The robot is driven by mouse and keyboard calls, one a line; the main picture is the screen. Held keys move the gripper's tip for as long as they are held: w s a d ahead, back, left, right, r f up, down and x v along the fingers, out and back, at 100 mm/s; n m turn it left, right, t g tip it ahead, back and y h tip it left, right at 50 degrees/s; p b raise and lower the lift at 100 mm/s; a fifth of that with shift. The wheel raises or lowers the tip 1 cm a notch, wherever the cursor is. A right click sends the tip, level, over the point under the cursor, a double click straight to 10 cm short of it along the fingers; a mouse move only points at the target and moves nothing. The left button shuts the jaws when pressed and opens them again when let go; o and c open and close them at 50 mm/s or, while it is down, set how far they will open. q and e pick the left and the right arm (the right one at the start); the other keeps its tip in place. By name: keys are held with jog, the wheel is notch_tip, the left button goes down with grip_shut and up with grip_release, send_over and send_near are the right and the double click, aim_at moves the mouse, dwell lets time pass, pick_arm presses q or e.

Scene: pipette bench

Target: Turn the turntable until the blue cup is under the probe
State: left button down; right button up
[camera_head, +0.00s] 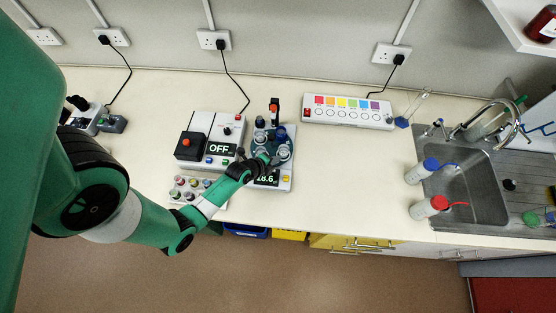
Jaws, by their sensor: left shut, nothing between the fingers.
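The turntable (272,144) sits on a white device with a lit readout, near the middle of the bench. A dark blue cup (281,133) stands at its back right. Pale cups stand elsewhere on it, one at the front right (284,152). A dark post with an orange-red top (274,106), which seems to be the probe stand, rises behind the turntable. The probe tip is too small to make out. My left gripper (264,158) is shut and empty at the turntable's front left edge; I cannot tell if it touches. My right gripper is out of view.
A device reading OFF (222,149) with a red button stands left of the turntable. A rack of small vials (188,188) lies in front of it. A strip of coloured squares (347,110) lies behind right. The sink (470,185) is at right. Bench between is clear.

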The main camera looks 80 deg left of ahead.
pick_arm(q)
jog(key=shift+w, duration=0.55)
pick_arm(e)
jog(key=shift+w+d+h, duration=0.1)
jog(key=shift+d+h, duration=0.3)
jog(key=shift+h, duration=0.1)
pick_arm(q)
jog(key=shift+w+a+b, duration=0.25)
jog(key=shift+w+b, duration=0.1)
jog(key=shift+w, duration=0.5)
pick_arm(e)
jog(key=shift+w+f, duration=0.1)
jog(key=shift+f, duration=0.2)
